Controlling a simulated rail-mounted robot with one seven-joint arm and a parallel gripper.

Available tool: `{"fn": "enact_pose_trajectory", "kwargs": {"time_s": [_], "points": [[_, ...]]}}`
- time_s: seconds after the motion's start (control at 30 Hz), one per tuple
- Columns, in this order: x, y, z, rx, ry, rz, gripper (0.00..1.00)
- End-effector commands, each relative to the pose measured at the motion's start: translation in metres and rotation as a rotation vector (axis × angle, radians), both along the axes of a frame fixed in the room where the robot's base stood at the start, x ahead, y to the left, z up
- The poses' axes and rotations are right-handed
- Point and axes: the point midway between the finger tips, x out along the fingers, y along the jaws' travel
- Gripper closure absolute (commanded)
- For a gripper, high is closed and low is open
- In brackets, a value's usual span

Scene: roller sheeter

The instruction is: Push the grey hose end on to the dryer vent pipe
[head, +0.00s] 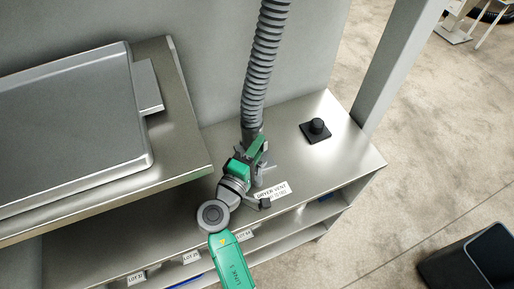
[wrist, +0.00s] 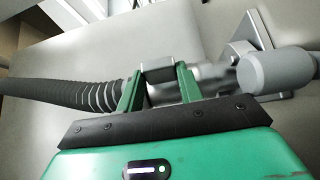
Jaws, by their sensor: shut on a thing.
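The grey ribbed hose (head: 262,65) comes down from the top of the head view to my gripper (head: 247,166). In the wrist view the hose (wrist: 70,94) runs in from the left. My gripper (wrist: 160,84) is shut on its end, with a dark grey block between the green fingers. A silvery pipe-like part (wrist: 215,73) lies just beyond the fingers, in line with the hose. To its right are a light grey cylinder (wrist: 278,72) and a flat plate (wrist: 243,30). My gripper partly hides the meeting point, so I cannot tell whether hose and pipe overlap.
A "DRYER VENT" label (head: 272,191) lies on the metal bench top (head: 315,165) beside my gripper. A black knob on a square base (head: 316,129) stands to the right. A large grey lidded unit (head: 70,115) fills the left. Labelled shelves (head: 192,257) lie below; a dark bin (head: 480,264) is lower right.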

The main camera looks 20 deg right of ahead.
Motion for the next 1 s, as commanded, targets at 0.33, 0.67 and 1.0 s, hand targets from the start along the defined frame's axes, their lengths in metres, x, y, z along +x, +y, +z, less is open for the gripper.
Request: {"fn": "enact_pose_trajectory", "kwargs": {"time_s": [0.33,0.67,1.0], "points": [[-0.002,0.0,0.003,0.018,0.022,0.003,1.0],[-0.001,0.0,0.028,0.013,0.016,0.001,1.0],[-0.001,0.0,0.049,0.011,0.016,0.001,1.0]]}}
